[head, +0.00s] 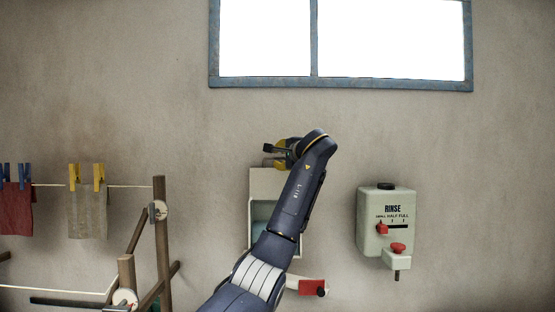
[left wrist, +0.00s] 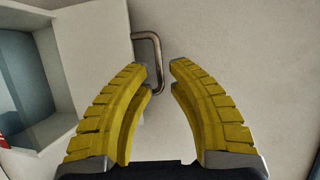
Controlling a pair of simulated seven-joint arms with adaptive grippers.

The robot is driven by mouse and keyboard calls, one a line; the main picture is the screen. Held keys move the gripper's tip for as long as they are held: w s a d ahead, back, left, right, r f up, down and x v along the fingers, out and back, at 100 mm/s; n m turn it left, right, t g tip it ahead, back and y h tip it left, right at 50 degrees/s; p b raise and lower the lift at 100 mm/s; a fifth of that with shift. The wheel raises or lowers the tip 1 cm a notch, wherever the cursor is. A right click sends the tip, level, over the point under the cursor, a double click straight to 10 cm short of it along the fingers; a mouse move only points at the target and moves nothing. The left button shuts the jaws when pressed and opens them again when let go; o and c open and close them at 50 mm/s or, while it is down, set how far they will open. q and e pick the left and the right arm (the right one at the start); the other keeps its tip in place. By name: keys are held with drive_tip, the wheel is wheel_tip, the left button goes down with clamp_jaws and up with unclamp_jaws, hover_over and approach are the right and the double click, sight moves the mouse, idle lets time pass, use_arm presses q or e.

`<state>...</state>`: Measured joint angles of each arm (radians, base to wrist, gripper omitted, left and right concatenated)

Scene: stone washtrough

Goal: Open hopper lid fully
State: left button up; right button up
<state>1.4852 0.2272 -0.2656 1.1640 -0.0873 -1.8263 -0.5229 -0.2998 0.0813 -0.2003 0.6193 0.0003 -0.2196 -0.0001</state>
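The hopper appears to be the pale wall-mounted box (head: 261,183) with a blue-grey recess (head: 262,212), partly hidden behind my left arm in the head view. Its pale face also fills the upper left of the left wrist view (left wrist: 95,45). A bent metal handle (left wrist: 157,50) stands out from that face. My left gripper (head: 274,153) is at the top of the box. In the left wrist view its yellow fingers (left wrist: 160,72) are apart, with the handle's bar at the gap between the tips. I cannot tell whether they touch it. Which panel is the lid is unclear. My right gripper is out of view.
A rinse dispenser (head: 387,222) with red controls hangs on the wall at right. A red-ended part (head: 313,287) sticks out below the box. A wooden drying rack (head: 160,245) with pegged cloths stands at left. A blue-framed window (head: 340,83) is above.

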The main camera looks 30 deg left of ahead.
use_arm(q)
drive_tip(key=v, duration=0.9)
